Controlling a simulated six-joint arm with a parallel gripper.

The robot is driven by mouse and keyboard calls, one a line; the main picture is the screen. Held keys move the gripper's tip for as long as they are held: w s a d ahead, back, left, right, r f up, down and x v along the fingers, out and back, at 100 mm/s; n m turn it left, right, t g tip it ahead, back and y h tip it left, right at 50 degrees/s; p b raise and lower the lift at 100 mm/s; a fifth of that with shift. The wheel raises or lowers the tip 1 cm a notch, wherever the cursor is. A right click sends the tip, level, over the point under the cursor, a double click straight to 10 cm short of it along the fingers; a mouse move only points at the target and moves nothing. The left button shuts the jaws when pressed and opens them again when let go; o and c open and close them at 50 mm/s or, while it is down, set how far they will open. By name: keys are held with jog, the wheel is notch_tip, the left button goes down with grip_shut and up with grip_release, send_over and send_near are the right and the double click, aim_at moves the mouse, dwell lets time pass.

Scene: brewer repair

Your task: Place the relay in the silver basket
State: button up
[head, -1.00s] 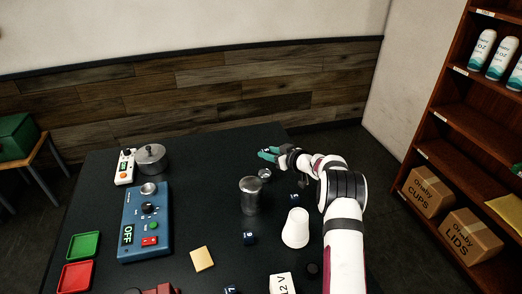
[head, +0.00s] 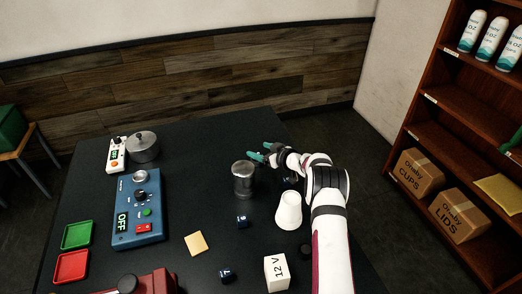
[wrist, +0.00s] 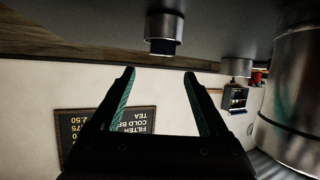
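My gripper (head: 262,152) is open and empty, its two teal fingers pointing left at the far right of the black table. In the wrist view my gripper (wrist: 160,78) has a clear gap between its fingers. Beyond the fingertips there is a small silver cup-like piece (wrist: 164,24) with a dark blue end (wrist: 163,47). I cannot tell if this is the silver basket. Small dark blue blocks (head: 242,221) with white marks lie nearer; I cannot tell which thing is the relay.
A white cup (head: 288,211) stands inverted near my arm, with a white 12 V block (head: 277,272) in front. A blue control box (head: 138,210), a lidded pot (head: 143,148), and green (head: 77,236) and red (head: 71,267) trays are on the left. The table's back middle is clear.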

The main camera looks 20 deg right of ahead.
jog(key=shift+r, duration=0.1)
dwell(0.5)
notch_tip(320, 180, up, 7)
dwell(0.4)
notch_tip(320, 180, up, 9)
jog(key=s+d+m+h, duration=0.1)
jog(key=d+m+h, duration=0.15)
jog(key=h, duration=0.25)
jog(key=s+a+r+m+g+h, duration=0.2)
jog(key=s+r+m+g+h, duration=0.25)
jog(key=s, duration=0.95)
jog(key=s+a+f+m+g+y, duration=0.1)
jog(key=s+a, duration=0.4)
jog(key=s, duration=0.8)
jog(key=s+a+f+m+g+y, duration=0.1)
jog(key=s+a+g+y, duration=0.2)
jog(key=s, duration=1)
jog(key=s+a+f+m+g+y, duration=0.1)
jog(key=s+a+g, duration=0.3)
jog(key=s+a, duration=0.5)
jog(key=s+y, duration=0.1)
jog(key=s, duration=0.3)
jog(key=shift+f, duration=0.35)
